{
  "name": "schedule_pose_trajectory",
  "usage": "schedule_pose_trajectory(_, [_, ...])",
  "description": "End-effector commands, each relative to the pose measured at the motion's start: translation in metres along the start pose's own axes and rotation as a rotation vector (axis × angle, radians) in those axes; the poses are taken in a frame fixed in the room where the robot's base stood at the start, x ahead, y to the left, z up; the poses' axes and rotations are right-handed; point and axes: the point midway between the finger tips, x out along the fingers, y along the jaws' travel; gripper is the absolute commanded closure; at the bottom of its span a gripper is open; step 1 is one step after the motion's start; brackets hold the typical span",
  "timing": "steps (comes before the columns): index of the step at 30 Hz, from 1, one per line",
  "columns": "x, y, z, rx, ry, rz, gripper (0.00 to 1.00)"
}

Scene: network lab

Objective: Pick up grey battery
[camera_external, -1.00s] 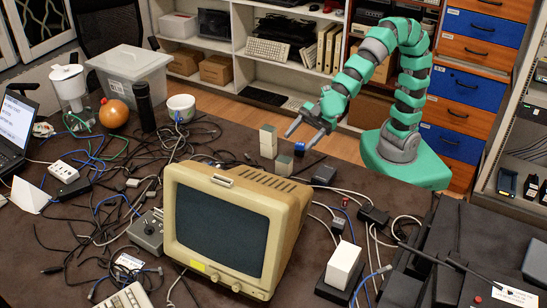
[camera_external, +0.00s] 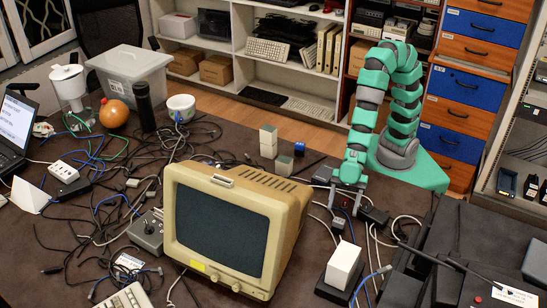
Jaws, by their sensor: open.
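My gripper (camera_external: 344,206) is open and points down at the table, to the right of the old computer monitor and just left of a black adapter block (camera_external: 374,215). I see nothing held between its fingers. No thing is clearly marked as the grey battery. A small grey-sided block (camera_external: 284,166) stands behind the monitor, apart from my gripper. A small red item stands in the area at my fingertips, mostly hidden.
The beige monitor (camera_external: 225,225) fills the table's middle. Cream blocks (camera_external: 268,143) and a blue cylinder (camera_external: 299,148) stand behind it. A white box on a black base (camera_external: 343,265) is in front of my gripper. Cables lie around; black cases (camera_external: 480,250) are at right.

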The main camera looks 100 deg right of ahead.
Motion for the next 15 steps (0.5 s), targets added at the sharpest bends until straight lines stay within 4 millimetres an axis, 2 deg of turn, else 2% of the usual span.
schedule_pose_trajectory(10, [0.008,-0.001,-0.001,-0.003,0.0,0.0,0.4])
schedule_pose_trajectory(15, [0.022,0.0,-0.001,-0.002,-0.003,0.001,0.4])
